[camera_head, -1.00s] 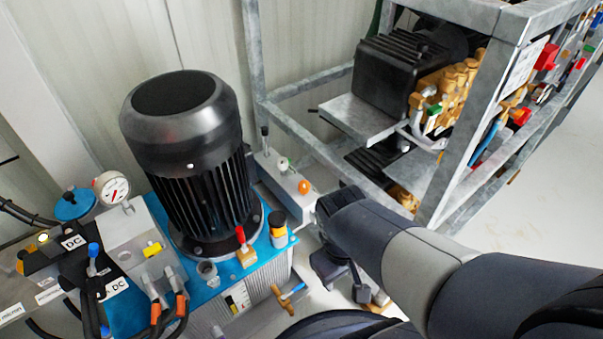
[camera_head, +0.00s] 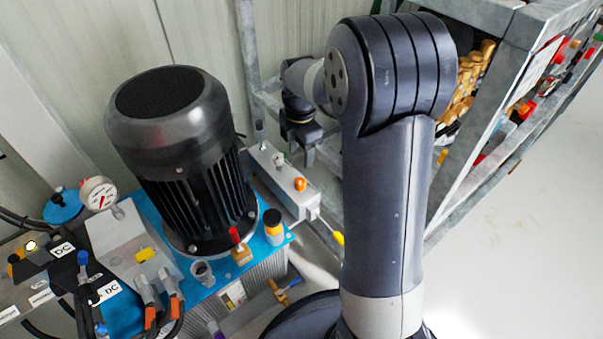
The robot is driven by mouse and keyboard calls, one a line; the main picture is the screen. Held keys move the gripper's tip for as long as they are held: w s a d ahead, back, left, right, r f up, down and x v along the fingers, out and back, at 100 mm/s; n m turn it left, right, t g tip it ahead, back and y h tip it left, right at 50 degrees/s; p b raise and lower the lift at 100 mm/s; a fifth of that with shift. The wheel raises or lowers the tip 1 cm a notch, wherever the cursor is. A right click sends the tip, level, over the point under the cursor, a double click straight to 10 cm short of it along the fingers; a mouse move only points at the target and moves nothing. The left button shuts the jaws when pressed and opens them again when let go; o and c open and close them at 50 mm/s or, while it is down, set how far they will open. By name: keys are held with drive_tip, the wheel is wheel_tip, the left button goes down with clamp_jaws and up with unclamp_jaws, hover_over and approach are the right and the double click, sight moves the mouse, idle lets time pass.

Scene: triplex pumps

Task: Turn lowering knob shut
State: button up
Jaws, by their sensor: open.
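A long pale grey box (camera_head: 268,178), which looks like a hand pump, stands behind and right of the big black motor. An orange knob (camera_head: 300,184) sits on its near end and a small pale knob (camera_head: 280,159) farther back. Which of these is the lowering knob I cannot tell for certain. My gripper (camera_head: 298,153) hangs with its fingers down, close to the box's far right side as seen here. It is open and nothing shows between its fingers. It appears apart from both knobs. My arm covers the area right of the box.
The black motor (camera_head: 180,150) stands on a blue-topped tank (camera_head: 205,285) with a red-handled valve (camera_head: 240,246). A yellow-tipped lever (camera_head: 338,238) sticks out by the box. A metal frame (camera_head: 480,130) with pumps stands right; floor at far right is clear.

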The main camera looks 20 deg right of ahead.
sight(300, 181)
wheel_tip(300, 181, down, 11)
drive_tip(key=b, duration=0.4)
drive_tip(key=shift+w, duration=0.15)
drive_tip(key=shift+c, duration=0.3)
drive_tip(key=shift+r, duration=0.1)
drive_tip(key=c, duration=0.9)
